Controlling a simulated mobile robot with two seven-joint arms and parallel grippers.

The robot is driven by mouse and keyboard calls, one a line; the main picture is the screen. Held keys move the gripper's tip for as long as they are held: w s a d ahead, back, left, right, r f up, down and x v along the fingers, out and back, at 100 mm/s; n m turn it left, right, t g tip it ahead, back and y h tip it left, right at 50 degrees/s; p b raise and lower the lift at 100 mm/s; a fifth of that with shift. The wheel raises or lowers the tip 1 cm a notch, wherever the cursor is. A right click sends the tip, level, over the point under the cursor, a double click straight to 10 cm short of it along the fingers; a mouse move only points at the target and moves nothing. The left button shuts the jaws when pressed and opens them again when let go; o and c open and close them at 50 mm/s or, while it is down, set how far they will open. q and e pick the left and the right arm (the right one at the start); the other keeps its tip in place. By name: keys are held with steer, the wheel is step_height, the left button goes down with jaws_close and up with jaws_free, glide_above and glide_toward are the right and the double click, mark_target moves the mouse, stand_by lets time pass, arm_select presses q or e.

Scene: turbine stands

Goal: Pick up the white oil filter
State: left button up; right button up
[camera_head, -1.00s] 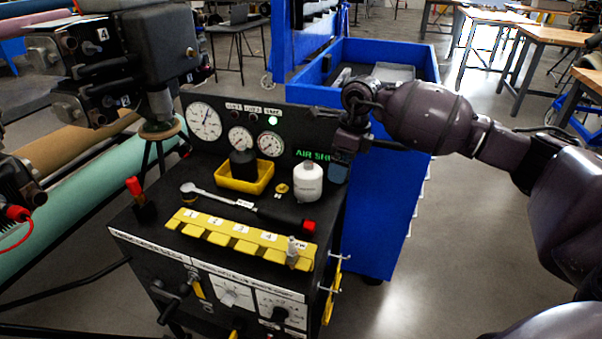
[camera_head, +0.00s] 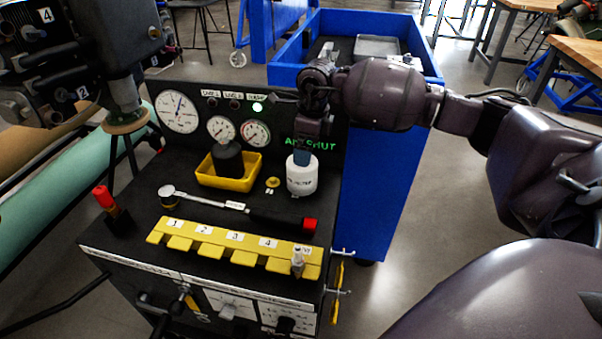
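The white oil filter (camera_head: 302,178) stands upright on the black top of the test stand, right of the small yellow tray. It is a short white cylinder with dark lettering on its front. My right gripper (camera_head: 303,157) points down at the top of the filter, its blue-grey tip overlapping the filter's upper edge in the camera_head view. I cannot tell whether the fingers touch the filter or how far apart they are. My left gripper is not in view.
A yellow tray (camera_head: 243,181) with a dark part stands left of the filter, near a gauge panel (camera_head: 199,122). A ratchet wrench (camera_head: 233,205) and yellow numbered rack (camera_head: 220,240) lie in front. A blue cart (camera_head: 375,185) stands behind right.

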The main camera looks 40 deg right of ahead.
mark_target(302, 171)
steer(key=shift+a+f, duration=0.1)
steer(key=shift+f, duration=0.1)
steer(key=shift+a+f, duration=0.1)
steer(key=shift+f, duration=0.25)
steer(key=f, duration=0.3)
steer(key=shift+w+a+f+b, duration=0.2)
steer(key=shift+w+a+b, duration=0.1)
steer(key=shift+a, duration=0.05)
steer(key=shift+f, duration=0.25)
steer(key=shift+c, duration=0.5)
steer(key=c, duration=1)
steer(key=shift+r, duration=0.1)
